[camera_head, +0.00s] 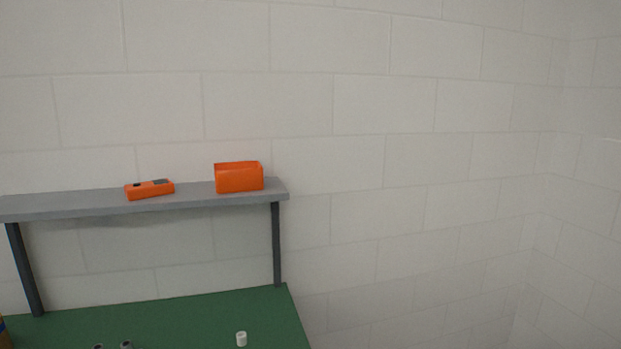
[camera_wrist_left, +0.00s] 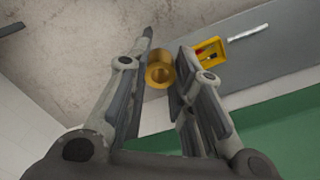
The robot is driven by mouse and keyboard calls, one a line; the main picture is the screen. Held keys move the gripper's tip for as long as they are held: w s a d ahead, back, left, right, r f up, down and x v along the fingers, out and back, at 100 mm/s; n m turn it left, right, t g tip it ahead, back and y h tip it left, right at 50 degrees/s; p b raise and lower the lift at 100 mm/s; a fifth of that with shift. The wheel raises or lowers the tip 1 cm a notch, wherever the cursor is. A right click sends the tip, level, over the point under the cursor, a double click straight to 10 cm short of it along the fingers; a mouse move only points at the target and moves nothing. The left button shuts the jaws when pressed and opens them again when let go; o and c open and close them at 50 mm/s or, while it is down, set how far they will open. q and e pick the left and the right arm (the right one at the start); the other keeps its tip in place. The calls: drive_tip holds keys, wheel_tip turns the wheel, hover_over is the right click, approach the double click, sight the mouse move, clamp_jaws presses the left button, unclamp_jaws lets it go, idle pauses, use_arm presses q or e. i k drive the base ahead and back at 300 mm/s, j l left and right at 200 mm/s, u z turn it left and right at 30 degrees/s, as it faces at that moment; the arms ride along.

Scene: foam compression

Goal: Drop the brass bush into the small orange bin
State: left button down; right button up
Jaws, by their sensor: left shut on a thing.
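The small orange bin (camera_head: 239,180) stands on the right part of a raised grey shelf in the head view. My left gripper (camera_wrist_left: 163,50) shows only in the left wrist view. It is shut on the brass bush (camera_wrist_left: 166,60), a short golden ring held between the fingertips with its hole facing the camera. Neither gripper is in the head view, so the bush's place relative to the orange bin cannot be told. My right gripper is not in view.
An orange device (camera_head: 149,190) lies on the shelf (camera_head: 195,201), left of the bin. A white cylinder (camera_head: 241,339) stands on the green bench top (camera_head: 180,318) below. The left wrist view shows a yellow tray (camera_wrist_left: 208,54) and a white strip (camera_wrist_left: 247,33) on a grey surface.

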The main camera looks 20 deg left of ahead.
sight(230, 188)
drive_tip(key=i+l+z, duration=0.3)
drive_tip(key=i+l, duration=0.15)
drive_tip(key=i+l+z, duration=0.25)
drive_tip(key=i+l, duration=0.15)
drive_tip(key=i+u, duration=0.8)
drive_tip(key=u, duration=0.15)
drive_tip(key=i+l+u, duration=0.25)
drive_tip(key=u, duration=0.2)
drive_tip(key=i, duration=0.1)
